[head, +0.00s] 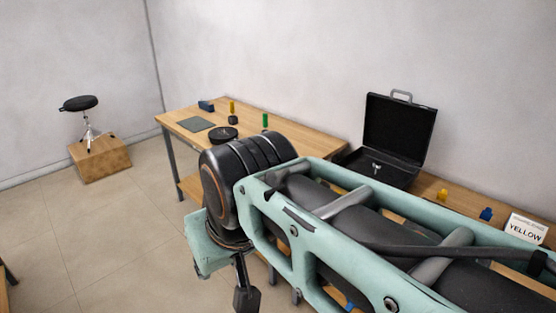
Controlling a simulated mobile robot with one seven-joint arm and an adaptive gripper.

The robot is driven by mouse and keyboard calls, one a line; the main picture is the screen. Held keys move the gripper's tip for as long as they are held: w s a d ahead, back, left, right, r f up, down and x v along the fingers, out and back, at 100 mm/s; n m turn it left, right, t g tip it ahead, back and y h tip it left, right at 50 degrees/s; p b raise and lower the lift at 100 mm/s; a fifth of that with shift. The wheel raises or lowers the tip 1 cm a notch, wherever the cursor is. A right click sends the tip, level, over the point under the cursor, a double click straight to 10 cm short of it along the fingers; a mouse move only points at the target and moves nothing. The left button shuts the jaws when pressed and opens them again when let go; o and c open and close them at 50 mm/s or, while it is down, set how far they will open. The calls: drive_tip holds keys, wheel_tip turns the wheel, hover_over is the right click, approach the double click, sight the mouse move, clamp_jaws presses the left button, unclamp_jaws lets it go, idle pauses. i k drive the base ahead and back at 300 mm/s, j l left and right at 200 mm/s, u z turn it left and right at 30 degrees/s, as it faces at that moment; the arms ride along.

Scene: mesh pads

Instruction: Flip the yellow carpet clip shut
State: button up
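A small yellow piece (443,195) sits on the wooden surface at the right, beside the open black case. Another small yellow piece (232,107) stands upright near the back edge of the left table. Both are too small to tell which is the carpet clip or whether it is open. My arm fills the foreground. A dark part that looks like my gripper (246,292) hangs below the wrist, in front of the table and well apart from both yellow pieces. Its fingertips are not clear, and nothing can be seen held.
The left table (180,122) carries a dark green mat (197,124), a black disc (222,135), a green piece (265,120) and a blue piece (206,106). An open black case (399,128), a blue piece (486,214) and a "YELLOW" sign (525,230) stand right.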

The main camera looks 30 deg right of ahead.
sight(442, 196)
drive_tip(key=z, duration=2.45)
